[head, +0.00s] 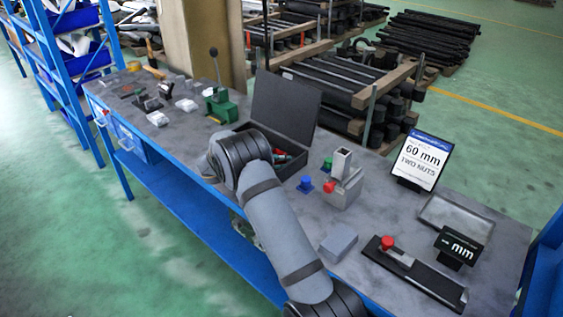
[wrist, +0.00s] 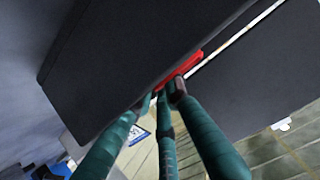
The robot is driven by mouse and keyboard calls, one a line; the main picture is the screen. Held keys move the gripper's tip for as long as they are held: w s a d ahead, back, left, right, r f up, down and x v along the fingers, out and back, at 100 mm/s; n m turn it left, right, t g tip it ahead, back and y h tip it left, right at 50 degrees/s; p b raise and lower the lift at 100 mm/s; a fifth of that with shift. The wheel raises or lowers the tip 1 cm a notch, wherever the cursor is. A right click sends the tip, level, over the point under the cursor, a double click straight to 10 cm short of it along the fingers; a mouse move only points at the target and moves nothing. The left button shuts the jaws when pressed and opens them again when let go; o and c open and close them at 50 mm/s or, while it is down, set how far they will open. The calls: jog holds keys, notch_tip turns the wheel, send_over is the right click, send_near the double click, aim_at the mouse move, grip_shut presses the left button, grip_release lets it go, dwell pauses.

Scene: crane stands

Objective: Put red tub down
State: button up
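The red tub (wrist: 190,67) shows in the wrist view as a narrow red strip along the edge of a large dark panel, which hides much of it. My gripper (wrist: 164,94) has green fingers drawn close together, with their tips at the near end of the red tub, and it appears shut on it. In the head view my arm blocks the gripper. A small red patch (head: 281,157) shows inside the open black case (head: 289,167), just beside my arm; I cannot tell if it is the tub.
The case lid (head: 285,108) stands raised at the back. A grey block with a red knob (head: 344,187), small blue (head: 305,184) and green (head: 327,163) pieces, and a grey box (head: 338,243) stand to the right. A 60 mm sign (head: 422,160) stands farther right. Some bare bench top lies between them.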

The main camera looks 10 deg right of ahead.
jog(key=shift+r+p, duration=0.15)
jog(key=shift+p, duration=0.15)
jog(key=shift+s+a+r, duration=0.1)
jog(key=shift+s+a, duration=0.05)
jog(key=shift+a, duration=0.2)
jog(key=b+v, duration=0.3)
jog(key=v, duration=0.8)
jog(key=shift+s, duration=0.15)
jog(key=shift+r, duration=0.15)
